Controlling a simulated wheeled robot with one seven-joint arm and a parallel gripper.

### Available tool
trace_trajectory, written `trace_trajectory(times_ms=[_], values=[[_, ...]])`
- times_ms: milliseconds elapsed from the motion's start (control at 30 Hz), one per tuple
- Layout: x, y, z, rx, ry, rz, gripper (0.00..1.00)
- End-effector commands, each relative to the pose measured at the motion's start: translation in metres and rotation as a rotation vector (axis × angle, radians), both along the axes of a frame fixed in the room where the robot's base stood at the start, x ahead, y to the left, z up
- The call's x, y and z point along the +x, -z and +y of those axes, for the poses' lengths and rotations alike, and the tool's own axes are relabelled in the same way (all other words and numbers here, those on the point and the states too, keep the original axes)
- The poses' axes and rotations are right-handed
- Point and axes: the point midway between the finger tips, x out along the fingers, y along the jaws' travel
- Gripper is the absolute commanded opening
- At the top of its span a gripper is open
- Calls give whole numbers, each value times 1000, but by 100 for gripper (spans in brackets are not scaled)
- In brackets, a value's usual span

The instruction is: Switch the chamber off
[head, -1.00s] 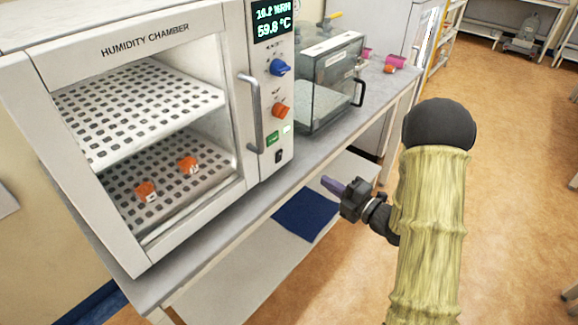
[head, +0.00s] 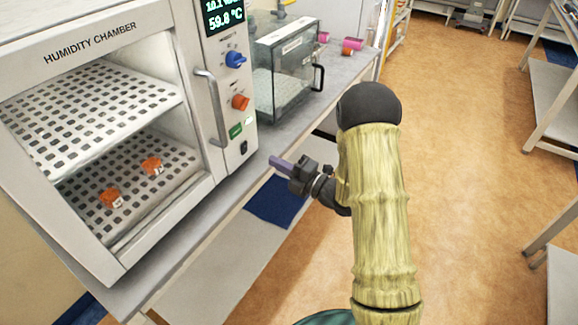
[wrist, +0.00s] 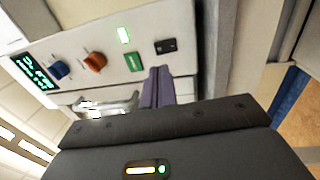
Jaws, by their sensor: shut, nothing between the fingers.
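The humidity chamber (head: 92,42) stands on a bench at the left of the head view, with its display (head: 222,14) lit. Its panel carries a blue knob (head: 235,59), an orange knob (head: 240,102), a green control (head: 235,131), a pale lit patch (head: 249,121) and a small black switch (head: 244,148) at the bottom. In the wrist view the black switch (wrist: 166,46) lies just beyond the fingertips. My gripper (head: 276,162) is shut and empty, close in front of the lower panel and apparently not touching it. Its purple fingers (wrist: 157,88) point at the panel.
The door handle (head: 212,105) sticks out left of the controls. A clear box (head: 285,75) stands on the bench beyond the chamber, with pink items (head: 352,43) behind it. A blue mat (head: 275,203) lies on the lower shelf.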

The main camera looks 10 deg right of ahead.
Motion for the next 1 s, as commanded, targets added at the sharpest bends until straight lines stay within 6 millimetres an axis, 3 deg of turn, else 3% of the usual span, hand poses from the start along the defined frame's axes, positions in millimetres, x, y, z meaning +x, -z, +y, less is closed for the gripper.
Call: trace_trajectory(times_ms=[433, 1000], values=[[44, -11, 57, 0, -1, 0, 0], [51, -10, 60, -6, 6, 4, 0]])
